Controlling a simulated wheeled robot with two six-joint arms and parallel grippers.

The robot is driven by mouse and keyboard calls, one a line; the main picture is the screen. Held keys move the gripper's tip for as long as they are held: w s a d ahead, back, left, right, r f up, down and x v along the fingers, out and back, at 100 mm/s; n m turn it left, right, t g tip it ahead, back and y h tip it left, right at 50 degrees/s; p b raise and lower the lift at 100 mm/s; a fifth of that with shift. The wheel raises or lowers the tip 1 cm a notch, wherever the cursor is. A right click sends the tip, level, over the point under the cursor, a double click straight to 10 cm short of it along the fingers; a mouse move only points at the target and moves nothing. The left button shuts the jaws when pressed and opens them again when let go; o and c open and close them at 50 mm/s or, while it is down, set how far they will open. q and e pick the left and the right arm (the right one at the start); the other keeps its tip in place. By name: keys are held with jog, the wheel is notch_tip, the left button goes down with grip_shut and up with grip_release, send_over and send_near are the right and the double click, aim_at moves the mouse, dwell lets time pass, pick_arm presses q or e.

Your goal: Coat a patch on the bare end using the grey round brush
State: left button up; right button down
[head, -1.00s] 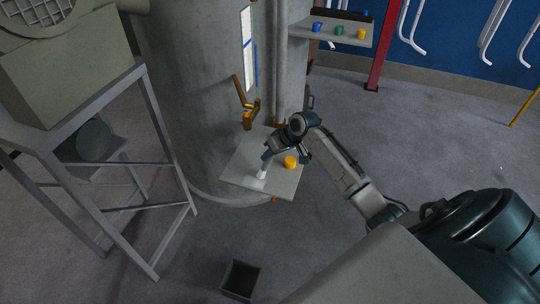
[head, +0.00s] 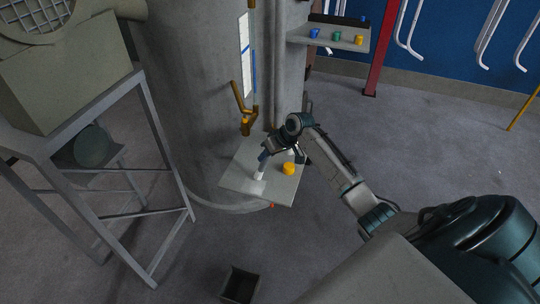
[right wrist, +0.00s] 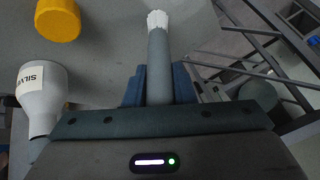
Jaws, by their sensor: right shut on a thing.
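My right gripper (head: 268,151) is shut on the grey round brush (head: 263,163), over the small grey shelf on the column. In the right wrist view the brush (right wrist: 158,60) has a grey handle and white bristles, pointing away from my gripper (right wrist: 158,88). In the head view its white tip is close above the shelf's left part, beside a pale patch on the surface; I cannot tell whether it touches. I cannot make out which surface is the bare end. My left gripper is not in view.
The grey shelf (head: 234,180) holds a yellow pot (head: 289,169). A white bottle labelled SILVER (right wrist: 40,95) shows in the right wrist view. A higher shelf (head: 300,36) holds blue, green and yellow pots. A metal stand (head: 160,165) is at left; an open dark bin (head: 240,285) is on the floor.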

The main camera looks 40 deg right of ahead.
dwell(0.3)
jog(key=shift+s+a+p, duration=0.75)
jog(key=shift+a+p, duration=0.25)
jog(key=shift+s+a+p, duration=0.75)
jog(key=shift+a+p, duration=0.25)
jog(key=shift+r+p, duration=0.1)
jog(key=shift+p, duration=0.25)
jog(key=shift+a, duration=0.1)
